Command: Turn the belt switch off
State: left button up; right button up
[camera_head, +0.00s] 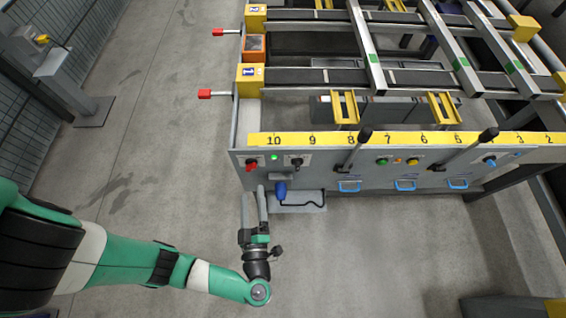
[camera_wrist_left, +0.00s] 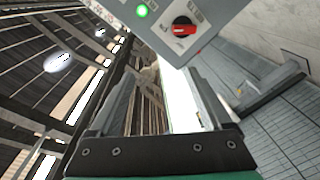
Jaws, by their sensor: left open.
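The belt switch (camera_head: 252,166) is a small red rotary knob at the left end of the grey front panel (camera_head: 330,172). In the left wrist view the red knob (camera_wrist_left: 184,27) sits on a black round base at the top of the picture, beside a lit green lamp (camera_wrist_left: 142,11). Its label is too small to read. My left gripper (camera_head: 253,191) is open and empty, just in front of the panel and below the knob, apart from it. Its two fingers (camera_wrist_left: 163,82) also show in the left wrist view, below the knob. My right gripper is not in view.
A black toggle (camera_head: 297,162), a blue knob with a black cable (camera_head: 281,188) and a black lever (camera_head: 358,147) are close by on the right. Red-tipped rods (camera_head: 205,94) stick out from the table's left side.

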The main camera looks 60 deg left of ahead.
pick_arm(q)
jog(key=m+t+b, duration=0.1)
jog(key=m+b, duration=0.1)
jog(key=b, duration=0.1)
send_near(251, 171)
jog(key=s+d, duration=0.2)
jog(key=shift+h, duration=0.3)
jog(key=x, duration=0.3)
jog(key=b+x, duration=0.1)
jog(key=x, duration=0.2)
jog(key=b+x, duration=0.1)
jog(key=x, duration=0.3)
jog(key=shift+w+d+r, duration=0.15)
jog(key=shift+w+r, duration=0.05)
jog(key=shift+r, duration=0.1)
jog(key=shift+w+a+r, duration=0.1)
jog(key=shift+w+a, duration=0.25)
jog(key=shift+a, duration=0.15)
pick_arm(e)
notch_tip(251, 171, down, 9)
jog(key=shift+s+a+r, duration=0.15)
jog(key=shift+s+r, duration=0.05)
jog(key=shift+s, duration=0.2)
pick_arm(q)
grip_shut()
